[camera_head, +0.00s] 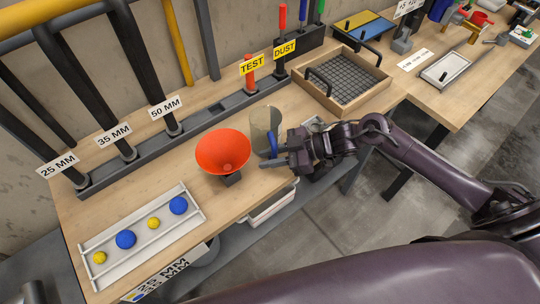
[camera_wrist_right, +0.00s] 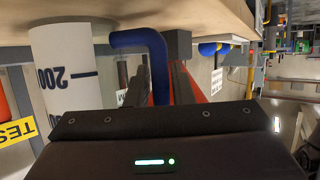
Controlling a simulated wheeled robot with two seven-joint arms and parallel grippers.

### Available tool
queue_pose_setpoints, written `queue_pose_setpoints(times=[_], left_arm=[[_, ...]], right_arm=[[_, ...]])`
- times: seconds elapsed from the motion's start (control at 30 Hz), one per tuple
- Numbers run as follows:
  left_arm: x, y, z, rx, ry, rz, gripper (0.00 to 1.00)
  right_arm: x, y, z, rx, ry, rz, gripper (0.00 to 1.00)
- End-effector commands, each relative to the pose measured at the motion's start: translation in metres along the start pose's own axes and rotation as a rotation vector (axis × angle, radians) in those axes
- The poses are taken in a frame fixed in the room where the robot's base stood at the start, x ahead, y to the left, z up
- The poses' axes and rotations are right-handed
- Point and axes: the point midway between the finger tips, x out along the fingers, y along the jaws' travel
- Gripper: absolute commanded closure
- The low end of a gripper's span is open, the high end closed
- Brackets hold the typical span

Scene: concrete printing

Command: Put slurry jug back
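The slurry jug (camera_head: 262,126) is a clear, greyish cylinder with a blue handle (camera_head: 273,143). It is upright at the front of the wooden bench, right of the orange funnel. My right gripper (camera_head: 270,157) is at the handle side. The right wrist view, which is upside down, shows the jug (camera_wrist_right: 62,75) with its printed volume marks. There the blue handle (camera_wrist_right: 155,50) runs down between the fingers of my right gripper (camera_wrist_right: 158,85). Whether they press on it is unclear. The jug's base appears close to the bench top. My left gripper is in neither view.
The orange funnel (camera_head: 222,150) stands close left of the jug. A white tray (camera_head: 140,238) with blue and yellow balls lies at front left. A wooden-framed mesh sieve (camera_head: 345,82) is behind right. A grey rack (camera_head: 150,148) with labelled tubes runs along the back.

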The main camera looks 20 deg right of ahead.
Motion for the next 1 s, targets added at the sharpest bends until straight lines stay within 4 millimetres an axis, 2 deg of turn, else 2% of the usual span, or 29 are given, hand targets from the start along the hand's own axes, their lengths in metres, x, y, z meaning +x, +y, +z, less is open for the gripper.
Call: queue_pose_setpoints(times=[0.03,0.1,0.47,0.57,0.8,1.0], left_arm=[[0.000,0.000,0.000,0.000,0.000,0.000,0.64],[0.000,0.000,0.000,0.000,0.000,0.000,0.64],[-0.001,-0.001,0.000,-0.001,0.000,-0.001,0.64],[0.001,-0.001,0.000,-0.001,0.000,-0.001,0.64],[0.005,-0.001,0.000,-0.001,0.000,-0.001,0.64],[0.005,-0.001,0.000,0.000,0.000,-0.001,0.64]], right_arm=[[0.000,0.000,-0.001,0.000,0.000,0.000,0.72],[0.000,0.000,-0.001,0.000,0.000,0.000,0.65],[-0.005,0.000,-0.002,0.000,-0.001,0.001,0.65],[-0.018,0.001,-0.001,0.001,-0.004,0.002,0.65],[-0.070,-0.001,0.000,0.002,-0.007,0.000,0.65],[-0.105,-0.001,-0.001,0.004,-0.004,0.000,0.65]])
